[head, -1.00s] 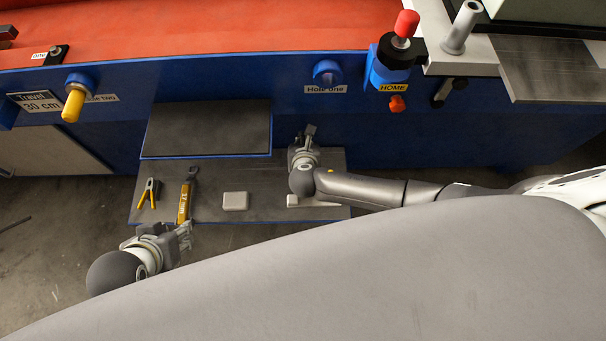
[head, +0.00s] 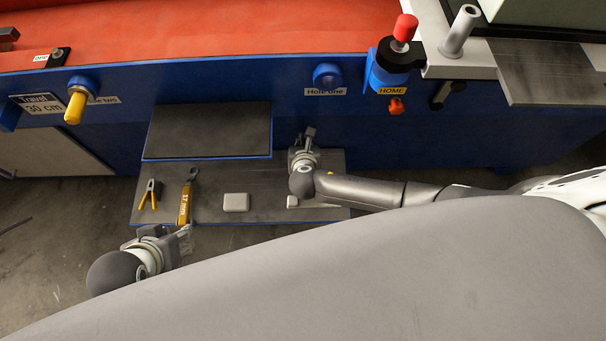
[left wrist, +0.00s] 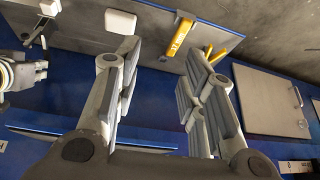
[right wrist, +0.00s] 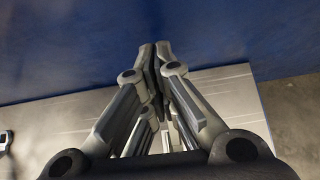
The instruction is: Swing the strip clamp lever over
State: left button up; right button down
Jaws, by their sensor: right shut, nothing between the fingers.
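No part is plainly labelled as the strip clamp lever, and I cannot tell which one it is. Candidates are the red knob (head: 405,27) on a black collar above the HOME label, and a small black block (head: 58,57) at the upper left. My right gripper (head: 309,133) is over the shelf's right end, below the Hole one knob, away from both; its fingers meet in the right wrist view (right wrist: 155,50), with nothing between them. My left gripper (head: 185,238) is at the shelf's front left edge; its fingers stand apart and empty in the left wrist view (left wrist: 165,55).
The lower shelf (head: 270,178) holds pliers (head: 150,194), a 17 mm wrench (head: 185,203) and a pale block (head: 235,202). A raised dark step (head: 207,130) stands behind. A yellow knob (head: 75,107), Hole one knob (head: 327,76) and grey post (head: 460,30) stick out.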

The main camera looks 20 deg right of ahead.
jog(key=shift+s+a+r+p, duration=0.1)
jog(key=shift+s+r+p, duration=0.2)
jog(key=shift+r+p, duration=0.3)
jog(key=shift+s+r+p, duration=0.3)
jog(key=shift+r+p, duration=0.1)
jog(key=shift+p, duration=0.35)
pick_arm(q)
notch_tip(320, 180, down, 6)
jog(key=s+g+p, duration=0.1)
jog(key=g, duration=0.1)
jog(key=shift+s+a+f, duration=0.2)
jog(key=shift+a+f, duration=0.05)
pick_arm(e)
jog(key=shift+s+a+r, duration=0.15)
jog(key=shift+s+r, duration=0.1)
jog(key=shift+r, duration=0.1)
jog(key=v, duration=1.2)
